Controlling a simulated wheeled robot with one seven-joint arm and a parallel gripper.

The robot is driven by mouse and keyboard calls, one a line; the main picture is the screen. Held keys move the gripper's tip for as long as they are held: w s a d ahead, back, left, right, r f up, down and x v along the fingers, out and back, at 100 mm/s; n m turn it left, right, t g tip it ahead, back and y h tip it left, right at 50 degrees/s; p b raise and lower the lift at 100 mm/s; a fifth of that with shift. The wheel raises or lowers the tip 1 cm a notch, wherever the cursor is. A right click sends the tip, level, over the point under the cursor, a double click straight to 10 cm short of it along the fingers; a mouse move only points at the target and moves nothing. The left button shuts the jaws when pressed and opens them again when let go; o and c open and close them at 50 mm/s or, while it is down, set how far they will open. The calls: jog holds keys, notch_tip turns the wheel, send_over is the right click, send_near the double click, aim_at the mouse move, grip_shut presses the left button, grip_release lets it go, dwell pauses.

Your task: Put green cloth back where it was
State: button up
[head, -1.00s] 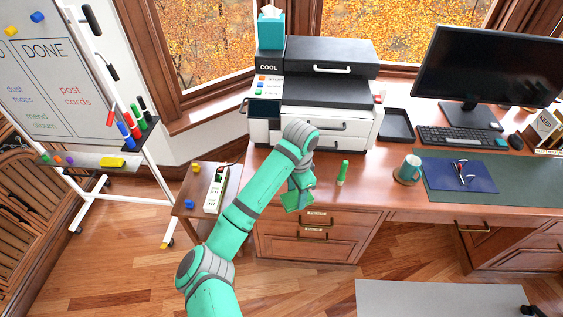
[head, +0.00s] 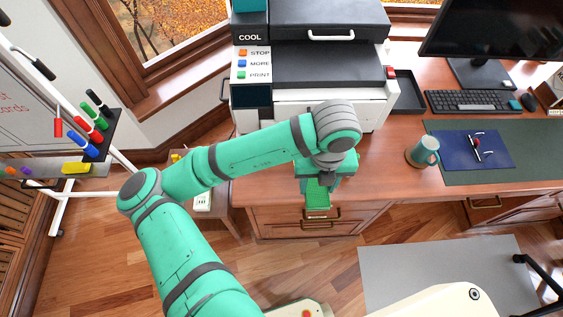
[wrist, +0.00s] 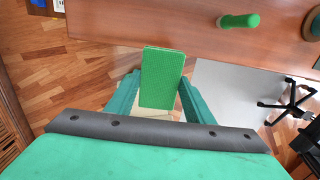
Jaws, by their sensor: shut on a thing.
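My gripper (head: 318,186) is shut on the green cloth (wrist: 162,76), a flat rectangular piece between the two fingers in the wrist view. The cloth also shows in the head view (head: 317,200), hanging below my gripper at the front edge of the wooden desk (head: 385,160), in front of the drawers. In the wrist view it is in the air, over the floor and just short of the desk edge.
A printer (head: 315,75) stands behind my arm. A teal mug (head: 423,152), a blue folder (head: 472,150) and a keyboard (head: 470,101) are to the right. A whiteboard stand with markers (head: 90,125) is at left. A small side table (head: 225,215) is partly hidden by my arm.

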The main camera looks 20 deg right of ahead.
jog(key=w+a+f, duration=0.1)
jog(key=w+f, duration=0.2)
jog(key=w, duration=0.1)
jog(key=w+a+f, duration=0.1)
jog(key=w+f, duration=0.2)
jog(key=w, duration=0.1)
jog(key=w+a+f, duration=0.1)
jog(key=w+f, duration=0.2)
jog(key=w, duration=0.1)
jog(key=shift+w+a, duration=0.25)
jog(key=shift+a, duration=0.1)
jog(key=shift+w+f, duration=0.15)
jog(key=shift+f, duration=0.05)
jog(key=shift+w+a+f, duration=0.1)
jog(key=shift+w+f, duration=0.05)
jog(key=shift+f, duration=0.75)
jog(key=shift+w+f, duration=0.1)
jog(key=shift+f, duration=0.75)
jog(key=shift+f, duration=0.15)
jog(key=o, duration=1)
